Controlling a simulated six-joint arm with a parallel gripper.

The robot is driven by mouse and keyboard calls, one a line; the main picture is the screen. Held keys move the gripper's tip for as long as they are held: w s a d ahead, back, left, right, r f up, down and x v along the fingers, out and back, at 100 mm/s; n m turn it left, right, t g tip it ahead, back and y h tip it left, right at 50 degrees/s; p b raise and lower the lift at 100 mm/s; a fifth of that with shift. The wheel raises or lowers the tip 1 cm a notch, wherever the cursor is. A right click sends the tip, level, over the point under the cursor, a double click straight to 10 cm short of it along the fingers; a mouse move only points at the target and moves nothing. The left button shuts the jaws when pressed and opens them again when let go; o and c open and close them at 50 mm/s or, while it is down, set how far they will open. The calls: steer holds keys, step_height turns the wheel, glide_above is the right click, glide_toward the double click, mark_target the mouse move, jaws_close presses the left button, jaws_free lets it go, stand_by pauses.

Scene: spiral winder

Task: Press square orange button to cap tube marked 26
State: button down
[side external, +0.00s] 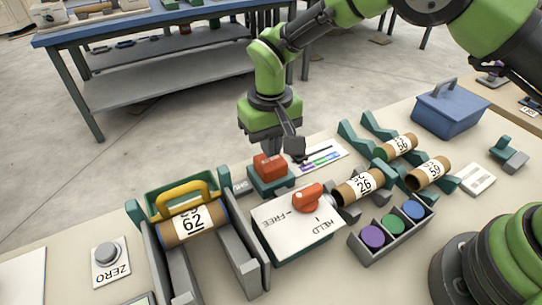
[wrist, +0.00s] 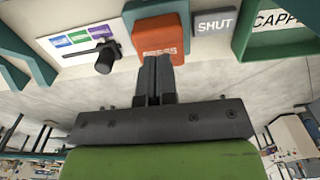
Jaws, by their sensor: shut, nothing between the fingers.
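The square orange button (side external: 270,166) sits on a teal base beside the SHUT label; in the wrist view its face (wrist: 160,38) reads PRESS. My gripper (side external: 269,147) is shut and empty, pointing down directly above the button. In the wrist view the closed fingertips (wrist: 157,60) overlap the button's lower part; I cannot tell whether they touch it. The tube marked 26 (side external: 362,187) is brown cardboard with a white label. It lies tilted beside the orange lever (side external: 308,198) on the FREE/HELD plate (side external: 296,228). Its hidden end cannot be judged.
Tube 62 (side external: 190,222) lies in the fixture under a yellow handle (side external: 185,195). Tubes 56 (side external: 398,147) and 59 (side external: 430,172) rest on teal racks. A grey tray (side external: 397,238) holds purple, green and blue caps. A black knob (wrist: 105,57) stands close beside the button.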

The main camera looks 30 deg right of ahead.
steer(key=shift+f, duration=1.95)
steer(key=shift+r, duration=4.1)
